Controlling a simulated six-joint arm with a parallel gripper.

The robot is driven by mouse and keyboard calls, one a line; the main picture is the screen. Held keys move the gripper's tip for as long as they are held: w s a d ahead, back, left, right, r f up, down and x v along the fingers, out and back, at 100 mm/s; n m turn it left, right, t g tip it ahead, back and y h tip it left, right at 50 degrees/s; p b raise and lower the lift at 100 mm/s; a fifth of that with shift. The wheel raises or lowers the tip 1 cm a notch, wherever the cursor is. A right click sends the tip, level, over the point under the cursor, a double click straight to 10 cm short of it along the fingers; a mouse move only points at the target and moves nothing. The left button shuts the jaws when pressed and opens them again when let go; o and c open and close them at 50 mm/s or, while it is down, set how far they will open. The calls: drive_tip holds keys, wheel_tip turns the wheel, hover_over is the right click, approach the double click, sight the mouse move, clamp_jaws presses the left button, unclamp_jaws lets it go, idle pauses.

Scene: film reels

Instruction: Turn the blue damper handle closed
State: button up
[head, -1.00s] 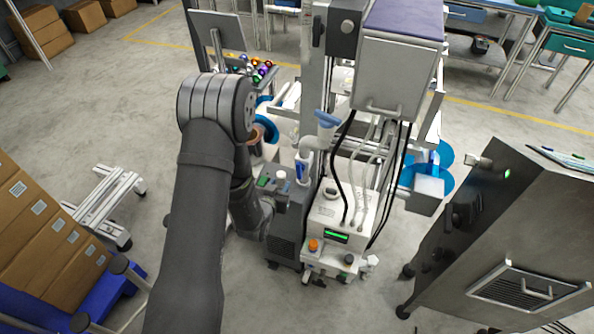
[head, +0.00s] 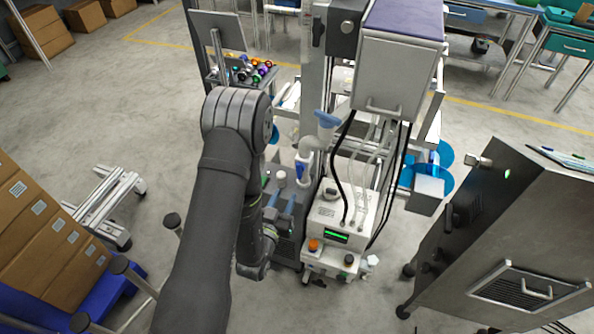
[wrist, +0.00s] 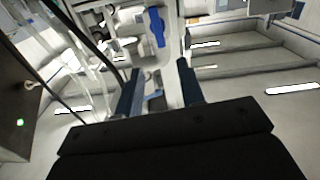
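The blue damper handle (head: 302,166) appears to be the small upright blue piece on the white vertical pipe (head: 311,145). In the wrist view a blue handle (wrist: 156,27) stands lengthwise on a white pipe, beyond the fingertips and near the top edge. My gripper (head: 279,203) is low and left of the pipe in the head view, over the grey unit. In the wrist view my gripper (wrist: 160,80) has its two blue-grey fingers apart with a gap between them. The fingers are not touching the handle.
A wider blue piece (head: 327,119) tops the pipe. The white machine (head: 336,225) with black and clear hoses stands right of my gripper. A grey box (head: 393,75) hangs above. A dark metal cabinet (head: 510,230) is at the right, and boxes (head: 50,240) are at the left.

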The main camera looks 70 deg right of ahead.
sight(298, 169)
drive_tip(key=d, duration=1.1)
drive_tip(key=shift+d, duration=0.35)
drive_tip(key=shift+c, duration=0.3)
clamp_jaws()
